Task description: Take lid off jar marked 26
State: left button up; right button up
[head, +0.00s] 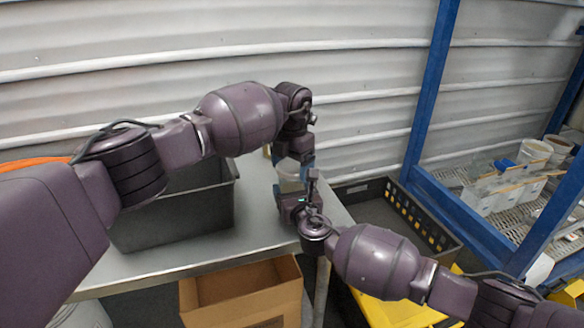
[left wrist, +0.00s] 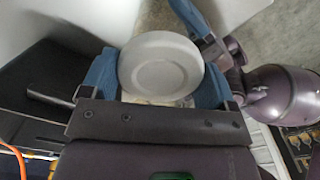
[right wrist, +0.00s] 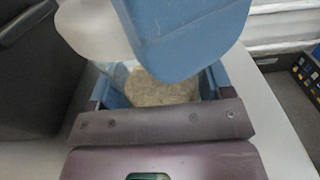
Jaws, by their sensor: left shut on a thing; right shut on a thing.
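A clear jar (head: 289,183) with beige contents stands near the right end of the grey table; it also shows in the right wrist view (right wrist: 165,88). No number is readable on it. My right gripper (head: 296,192) is shut on the jar's body, with its blue fingers on either side. A round whitish lid (left wrist: 160,64) is between the blue fingers of my left gripper (left wrist: 163,80), which is shut on it from above. The lid shows in the right wrist view (right wrist: 95,28) above the jar, partly behind a left finger. I cannot tell whether lid and jar touch.
A dark grey bin (head: 190,218) stands on the table (head: 255,195) left of the jar. An open cardboard box (head: 243,295) is below the table's front edge. A black crate (head: 385,205) lies to the right, beside a blue rack (head: 440,195) holding white containers.

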aim_at(292, 166)
pick_arm(q)
jog(key=shift+r, duration=0.85)
jog(key=shift+r, duration=1.95)
pick_arm(e)
jog(key=o, duration=1.7)
jog(key=shift+o, duration=0.2)
jog(key=shift+s, duration=0.1)
